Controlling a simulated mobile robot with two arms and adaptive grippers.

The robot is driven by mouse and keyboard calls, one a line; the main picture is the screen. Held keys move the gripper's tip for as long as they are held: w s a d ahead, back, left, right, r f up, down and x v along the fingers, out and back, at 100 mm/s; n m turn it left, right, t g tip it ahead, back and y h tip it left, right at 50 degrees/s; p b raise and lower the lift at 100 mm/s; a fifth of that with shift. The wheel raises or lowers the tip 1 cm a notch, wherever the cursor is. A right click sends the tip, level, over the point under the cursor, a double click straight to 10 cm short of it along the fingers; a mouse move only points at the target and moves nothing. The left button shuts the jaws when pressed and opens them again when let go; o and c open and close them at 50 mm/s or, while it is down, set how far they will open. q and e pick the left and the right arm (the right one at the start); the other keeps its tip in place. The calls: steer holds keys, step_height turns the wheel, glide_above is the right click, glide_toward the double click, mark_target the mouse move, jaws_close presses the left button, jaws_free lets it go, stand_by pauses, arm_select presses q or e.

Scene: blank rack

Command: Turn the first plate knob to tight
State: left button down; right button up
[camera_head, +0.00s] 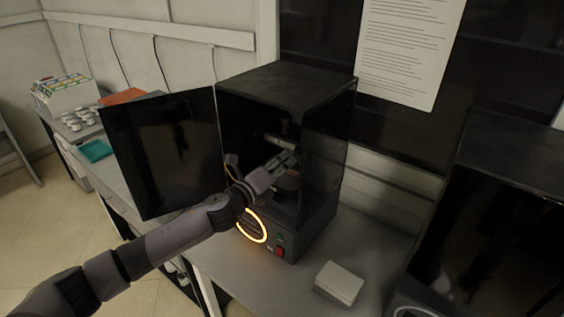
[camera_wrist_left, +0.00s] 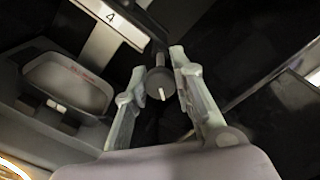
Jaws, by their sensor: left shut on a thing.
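The plate knob (camera_wrist_left: 159,84) is a dark round knob with a short white mark, seen between my fingers in the left wrist view. The mark points toward the bottom of that picture. My left gripper (camera_wrist_left: 156,75) is shut on the knob, one pale finger on each side. In the head view my left gripper (camera_head: 289,158) reaches through the open front of a black boxy machine (camera_head: 320,190). The knob cannot be made out there. A pale strip labelled 4 (camera_wrist_left: 110,17) lies beside the knob in the left wrist view. My right gripper is not in view.
The machine's dark door (camera_head: 165,150) stands open to the left, close to my arm. A glowing orange ring (camera_head: 252,226) and a red switch (camera_head: 279,252) are at its lower front. A white box (camera_head: 339,283) sits on the bench. A second black machine (camera_head: 500,220) stands at right.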

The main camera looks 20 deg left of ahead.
arm_select(q)
steer(key=m+p, duration=0.1)
steer(key=m, duration=0.4)
steer(key=shift+m, duration=0.4)
steer(key=m+p, duration=0.2)
steer(key=m, duration=0.3)
steer(key=shift+f, duration=0.1)
steer(key=shift+m, duration=0.3)
steer(key=c, duration=1.3)
jaws_free()
steer(key=shift+c, duration=0.2)
steer(key=v, duration=1.2)
